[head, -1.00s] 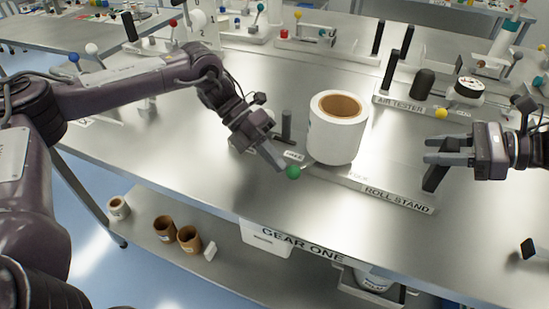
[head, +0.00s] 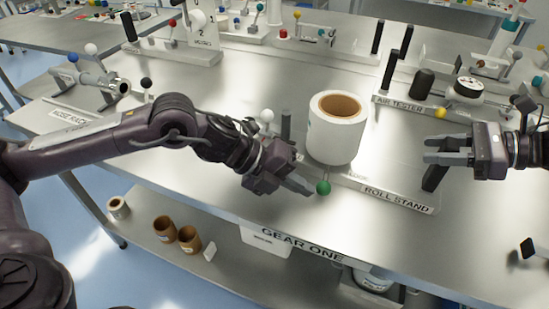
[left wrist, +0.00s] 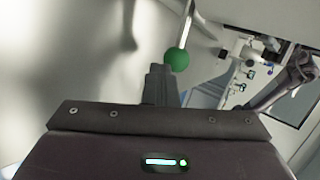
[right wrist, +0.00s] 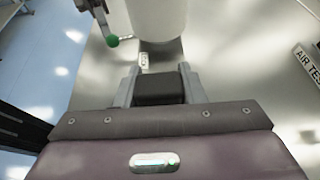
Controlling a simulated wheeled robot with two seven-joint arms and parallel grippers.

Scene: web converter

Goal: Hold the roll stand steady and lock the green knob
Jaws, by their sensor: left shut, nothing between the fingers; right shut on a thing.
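The green knob (head: 323,187) sits on a thin lever at the front of the roll stand (head: 350,183), below the upright white roll (head: 335,138). My left gripper (head: 308,189) is shut and empty, its fingertips close beside the knob on its left. In the left wrist view the knob (left wrist: 177,59) appears just beyond the fingertips; whether they touch I cannot tell. My right gripper (head: 442,158) is shut on the black handle (head: 435,178) at the stand's right end. The handle (right wrist: 160,90) shows between its fingers in the right wrist view.
The air tester (head: 400,101) stands behind the roll stand, with a yellow ball (head: 441,113) near it. The table's front edge is close to the left gripper. Bare tabletop lies behind the roll.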

